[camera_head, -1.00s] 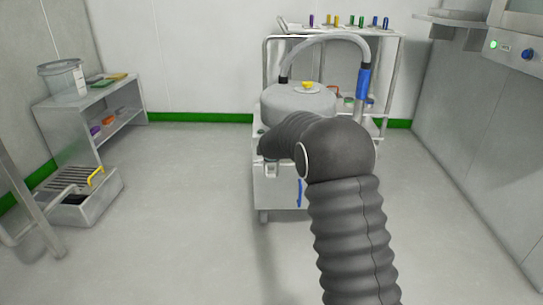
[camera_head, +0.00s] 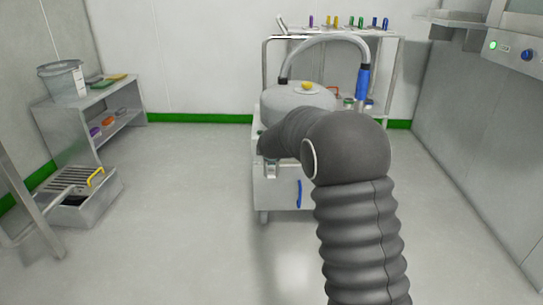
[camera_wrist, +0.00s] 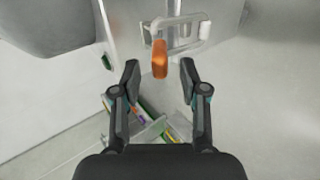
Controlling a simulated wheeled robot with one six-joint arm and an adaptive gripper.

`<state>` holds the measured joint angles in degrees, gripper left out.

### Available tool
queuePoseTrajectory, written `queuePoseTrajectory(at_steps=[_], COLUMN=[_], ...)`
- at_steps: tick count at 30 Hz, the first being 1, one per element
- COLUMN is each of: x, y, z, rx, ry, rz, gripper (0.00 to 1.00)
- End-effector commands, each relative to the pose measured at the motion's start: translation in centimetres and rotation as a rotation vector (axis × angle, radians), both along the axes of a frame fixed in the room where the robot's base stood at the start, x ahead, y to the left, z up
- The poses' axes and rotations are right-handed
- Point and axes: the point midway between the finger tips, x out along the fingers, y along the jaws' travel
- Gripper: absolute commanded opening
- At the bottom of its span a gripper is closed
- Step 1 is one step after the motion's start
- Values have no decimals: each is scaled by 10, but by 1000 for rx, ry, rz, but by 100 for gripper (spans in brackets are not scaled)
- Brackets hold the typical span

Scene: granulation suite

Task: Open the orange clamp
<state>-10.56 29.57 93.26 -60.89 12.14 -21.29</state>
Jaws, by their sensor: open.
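The orange clamp (camera_wrist: 160,60) shows in the wrist view, just beyond my fingertips and between their lines. It is a short orange handle in front of a pale metal bracket (camera_wrist: 185,32). My gripper (camera_wrist: 160,80) is open, with one finger on each side and a gap between the fingertips and the handle; I cannot tell whether either finger touches it. In the head view my arm covers the gripper and the clamp's area in front of the round grey vessel (camera_head: 298,97).
A rack (camera_head: 330,33) with several coloured items stands behind the vessel. A low shelf (camera_head: 88,108) with a bucket (camera_head: 62,78) is at the left, with a grated tray (camera_head: 85,212) before it. A control panel (camera_head: 510,47) is at the right. Open floor lies on both sides.

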Motion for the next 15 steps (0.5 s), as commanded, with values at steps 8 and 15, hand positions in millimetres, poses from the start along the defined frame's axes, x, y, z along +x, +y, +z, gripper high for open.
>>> queuePoseTrajectory(at_steps=[8, 15], x=[-41, -61], y=[2, 2], z=[33, 48], rx=[0, 0], ry=[-1, 0], rz=[-1, -3], gripper=[44, 44])
